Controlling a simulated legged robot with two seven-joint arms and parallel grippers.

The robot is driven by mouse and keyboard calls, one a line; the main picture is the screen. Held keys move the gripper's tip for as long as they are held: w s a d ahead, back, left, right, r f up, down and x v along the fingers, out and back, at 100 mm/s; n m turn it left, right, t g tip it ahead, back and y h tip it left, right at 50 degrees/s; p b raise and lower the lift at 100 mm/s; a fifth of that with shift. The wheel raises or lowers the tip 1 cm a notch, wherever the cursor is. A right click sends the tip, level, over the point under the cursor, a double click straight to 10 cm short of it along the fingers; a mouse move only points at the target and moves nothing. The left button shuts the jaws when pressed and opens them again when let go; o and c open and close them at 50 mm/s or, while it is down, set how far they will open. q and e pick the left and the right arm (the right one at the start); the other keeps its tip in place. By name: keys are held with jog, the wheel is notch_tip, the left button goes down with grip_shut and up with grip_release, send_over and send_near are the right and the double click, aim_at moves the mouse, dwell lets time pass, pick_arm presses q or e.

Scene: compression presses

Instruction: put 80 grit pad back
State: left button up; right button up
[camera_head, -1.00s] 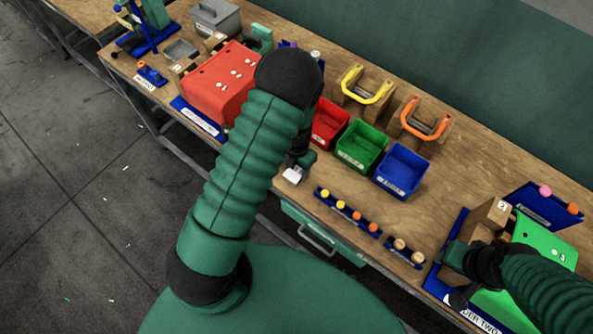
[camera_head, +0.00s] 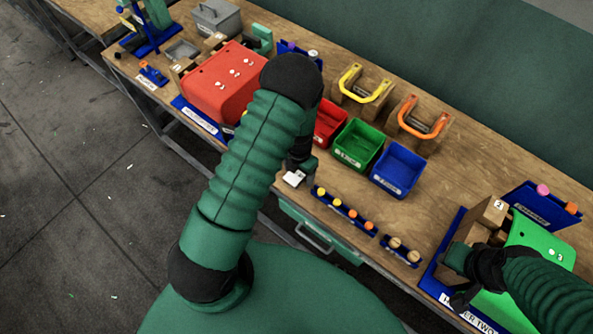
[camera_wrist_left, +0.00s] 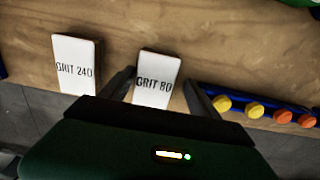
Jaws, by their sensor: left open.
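The white pad marked GRIT 80 (camera_wrist_left: 157,80) lies on the wooden bench in the left wrist view, between the two fingers of my left gripper (camera_wrist_left: 160,92). The fingers are open, one on each side of the pad. I cannot tell whether they touch it. A second white pad, marked GRIT 240 (camera_wrist_left: 75,65), lies to its left. In the head view my left gripper (camera_head: 297,174) is low over the bench's front edge, with a white pad showing at it and my arm hiding much around it. My right gripper (camera_head: 461,288) is beside the green box (camera_head: 535,240); its fingers are unclear.
A blue rack with yellow and orange knobs (camera_head: 345,211) lies just right of the left gripper. Red (camera_head: 330,122), green (camera_head: 358,145) and blue (camera_head: 398,170) bins stand behind it. A large red press (camera_head: 220,85) stands to the left. Bare bench lies right of the blue bin.

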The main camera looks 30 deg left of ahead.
aim_at(300, 174)
pick_arm(q)
jog(key=r+b, duration=0.1)
jog(key=r, duration=0.4)
jog(key=shift+d, duration=0.2)
notch_tip(300, 174, up, 6)
jog(key=a+r, duration=0.1)
jog(key=a, duration=0.1)
jog(key=s+d+r+m+t, duration=0.1)
jog(key=s+d+r+m, duration=0.3)
jog(key=m, duration=1.3)
jog(key=s+d+r+m+t, duration=0.1)
jog(key=s+d+r+m, duration=0.3)
jog(key=m, duration=1.4)
jog(key=shift+s+d+r+t, duration=0.25)
jog(key=shift+s+r+t, duration=0.05)
jog(key=shift+s+r, duration=0.5)
pick_arm(e)
jog(key=shift+s+a+f, duration=0.1)
jog(key=shift+a+f, duration=0.05)
jog(key=shift+f, duration=0.3)
pick_arm(q)
jog(key=shift+w, duration=0.1)
